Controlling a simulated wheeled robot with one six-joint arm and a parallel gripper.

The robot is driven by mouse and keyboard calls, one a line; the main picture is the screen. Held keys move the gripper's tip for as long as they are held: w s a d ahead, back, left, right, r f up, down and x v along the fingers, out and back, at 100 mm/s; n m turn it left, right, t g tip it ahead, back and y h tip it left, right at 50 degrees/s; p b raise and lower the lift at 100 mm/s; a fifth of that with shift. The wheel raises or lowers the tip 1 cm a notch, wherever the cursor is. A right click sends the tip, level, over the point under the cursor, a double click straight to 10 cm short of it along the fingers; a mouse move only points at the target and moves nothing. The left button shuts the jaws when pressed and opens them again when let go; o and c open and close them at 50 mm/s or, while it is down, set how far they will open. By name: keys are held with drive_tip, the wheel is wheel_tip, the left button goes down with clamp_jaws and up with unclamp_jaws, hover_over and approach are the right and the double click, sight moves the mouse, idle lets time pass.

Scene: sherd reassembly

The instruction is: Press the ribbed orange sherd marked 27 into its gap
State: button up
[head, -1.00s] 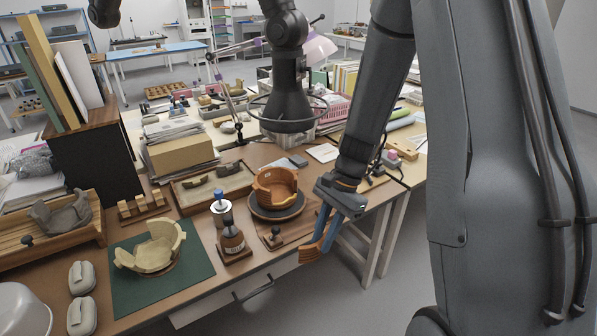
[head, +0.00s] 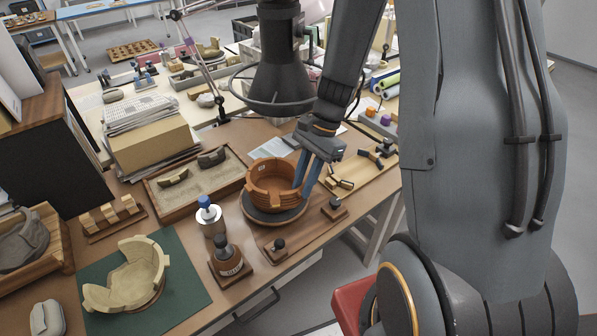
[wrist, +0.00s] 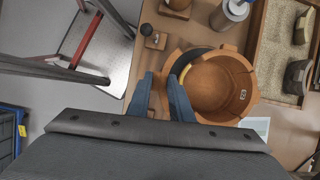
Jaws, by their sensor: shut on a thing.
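The ribbed orange bowl (head: 262,190) stands on a dark round turntable (head: 258,219) near the bench's front edge; it also shows in the wrist view (wrist: 220,88) with a small white label inside. My gripper (head: 302,186) is at the bowl's right side, fingers pointing down. It is shut on the ribbed orange sherd (wrist: 166,66), which sits at the bowl's wall line between the fingers. The sherd is mostly hidden by the fingers and blends with the wall. I cannot tell whether it is fully seated, and its number is not readable.
A blue-topped bottle (head: 210,215) and a brown bottle (head: 228,262) stand at front left of the bowl. A knobbed wooden block (head: 334,208) is close on the right. A sand tray (head: 205,185) lies behind left. A cream bowl (head: 130,277) rests on a green mat (head: 185,285).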

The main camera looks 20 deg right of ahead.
drive_tip(key=shift+w+a+f+b, duration=0.25)
drive_tip(key=shift+w+f+b, duration=0.3)
drive_tip(key=shift+w, duration=0.1)
drive_tip(key=shift+w+a+f+b, duration=0.25)
drive_tip(key=shift+w+f+b, duration=0.25)
drive_tip(key=shift+w, duration=0.2)
drive_tip(key=shift+w+a+f+b, duration=0.25)
drive_tip(key=shift+w+f+b, duration=0.3)
drive_tip(key=shift+w, duration=0.1)
drive_tip(key=shift+w+a, duration=0.15)
drive_tip(key=shift+w, duration=0.1)
drive_tip(key=shift+f+p, duration=0.3)
drive_tip(key=shift+f, duration=0.15)
idle(2.2)
drive_tip(key=o, duration=0.9)
drive_tip(key=shift+c, duration=0.2)
drive_tip(key=b+v, duration=0.1)
drive_tip(key=v, duration=0.7)
drive_tip(key=shift+b, duration=0.35)
